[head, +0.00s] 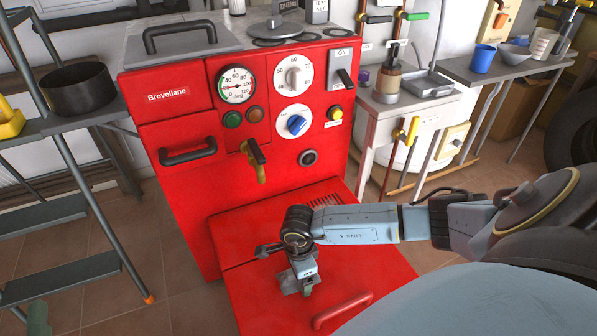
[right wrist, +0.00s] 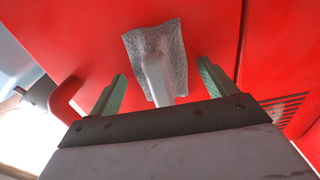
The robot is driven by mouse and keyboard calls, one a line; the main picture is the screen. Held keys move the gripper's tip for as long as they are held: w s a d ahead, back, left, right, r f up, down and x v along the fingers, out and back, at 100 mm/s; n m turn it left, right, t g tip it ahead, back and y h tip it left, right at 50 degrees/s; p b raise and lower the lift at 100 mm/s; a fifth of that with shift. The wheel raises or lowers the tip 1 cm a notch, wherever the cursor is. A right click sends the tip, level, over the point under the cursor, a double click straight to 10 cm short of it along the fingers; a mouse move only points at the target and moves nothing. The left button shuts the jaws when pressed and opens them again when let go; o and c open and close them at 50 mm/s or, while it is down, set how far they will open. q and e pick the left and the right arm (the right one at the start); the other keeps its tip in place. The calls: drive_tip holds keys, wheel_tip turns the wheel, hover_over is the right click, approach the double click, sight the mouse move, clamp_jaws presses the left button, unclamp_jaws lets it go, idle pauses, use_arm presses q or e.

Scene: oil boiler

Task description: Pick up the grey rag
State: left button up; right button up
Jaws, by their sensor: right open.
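The grey rag (right wrist: 174,45) lies on the red surface in the right wrist view, a small square with a wrinkled texture. A pale raised piece stands up in its middle; I cannot tell whether it is a fold of the rag. My right gripper (right wrist: 158,88) is open, one green-padded finger on each side of the rag's near part. No contact is visible. In the head view my right gripper (head: 302,287) points down over the low red ledge and hides most of the rag. My left gripper is not recognisable in view.
The red boiler (head: 185,225) with gauge and knobs stands behind the ledge. A red handle (head: 342,310) rises in front of the gripper. A metal stand (head: 75,283) with a black pot (head: 78,88) is left. A side table (head: 385,108) is right.

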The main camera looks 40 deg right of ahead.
use_arm(q)
drive_tip(key=shift+r, duration=0.15)
use_arm(e)
drive_tip(key=c, duration=1.1)
drive_tip(key=shift+r, duration=0.2)
wheel_tip(320, 180, up, 4)
drive_tip(key=shift+r+p, duration=0.25)
drive_tip(key=shift+p, duration=1)
wheel_tip(320, 180, up, 4)
drive_tip(key=shift+r+p, duration=0.25)
drive_tip(key=shift+p, duration=0.7)
use_arm(q)
drive_tip(key=s+a+f+g+y, duration=0.2)
drive_tip(key=s+f+g, duration=0.2)
drive_tip(key=f+g, duration=0.2)
drive_tip(key=s+a+f+g+y, duration=0.2)
drive_tip(key=f+g, duration=0.3)
drive_tip(key=f, duration=0.4)
drive_tip(key=shift+s+a+f+n+g, duration=0.4)
drive_tip(key=shift+s+a, duration=0.3)
drive_tip(key=shift+s, duration=0.15)
use_arm(e)
drive_tip(key=shift+r, duration=0.3)
